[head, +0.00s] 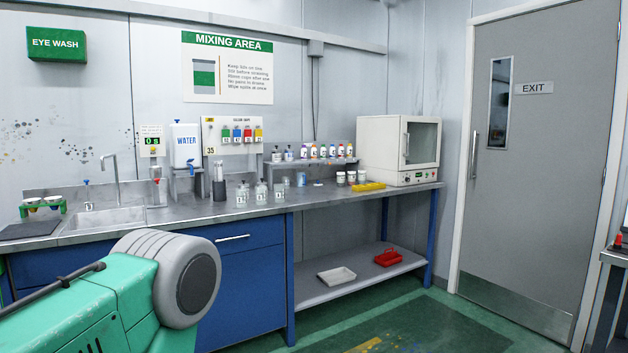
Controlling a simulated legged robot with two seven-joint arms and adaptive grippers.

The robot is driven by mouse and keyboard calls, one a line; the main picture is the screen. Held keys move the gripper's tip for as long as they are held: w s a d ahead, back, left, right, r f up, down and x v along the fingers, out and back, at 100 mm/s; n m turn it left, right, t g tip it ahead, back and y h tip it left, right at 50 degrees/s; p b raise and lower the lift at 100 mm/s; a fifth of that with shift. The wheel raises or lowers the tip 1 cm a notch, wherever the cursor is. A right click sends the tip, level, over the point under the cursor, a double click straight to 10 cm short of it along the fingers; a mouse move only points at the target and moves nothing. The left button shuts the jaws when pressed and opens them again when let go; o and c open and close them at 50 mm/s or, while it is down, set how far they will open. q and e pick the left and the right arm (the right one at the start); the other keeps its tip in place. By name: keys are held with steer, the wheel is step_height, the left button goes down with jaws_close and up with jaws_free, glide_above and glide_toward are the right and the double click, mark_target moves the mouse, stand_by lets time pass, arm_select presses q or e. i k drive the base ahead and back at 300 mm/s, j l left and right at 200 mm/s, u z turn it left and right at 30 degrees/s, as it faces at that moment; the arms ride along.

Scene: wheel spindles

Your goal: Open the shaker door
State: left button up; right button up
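The shaker appears to be the white box-shaped machine (381,145) at the right end of the steel counter. Its front door (423,145) has a dark glass window and looks shut. A thin upright handle (406,147) runs along the left edge of the door. Small controls (415,177) show on the panel below the door. Neither of my grippers is in view, so I cannot see how they stand relative to the door.
The steel counter (340,199) holds several bottles (260,192), white tubs (351,177) and a yellow tray (369,187) near the shaker. A red tray (388,258) lies on the lower shelf. A grey exit door (535,180) stands right. The green floor (450,318) ahead is clear.

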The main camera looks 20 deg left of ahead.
mark_target(402, 166)
steer(key=i+l+u, duration=0.9)
steer(key=i+l, duration=0.45)
steer(key=l, duration=0.15)
steer(key=i+l, duration=0.25)
steer(key=l, duration=0.15)
steer(key=i+l, duration=0.2)
steer(key=l, duration=0.2)
steer(key=i+l+u, duration=0.1)
steer(key=i+l, duration=0.15)
steer(key=l, duration=0.15)
steer(key=i+l, duration=0.25)
steer(key=l, duration=0.15)
steer(key=i+l, duration=0.2)
steer(key=l, duration=0.25)
steer(key=i+l, duration=0.25)
steer(key=l, duration=0.15)
steer(key=u, duration=0.05)
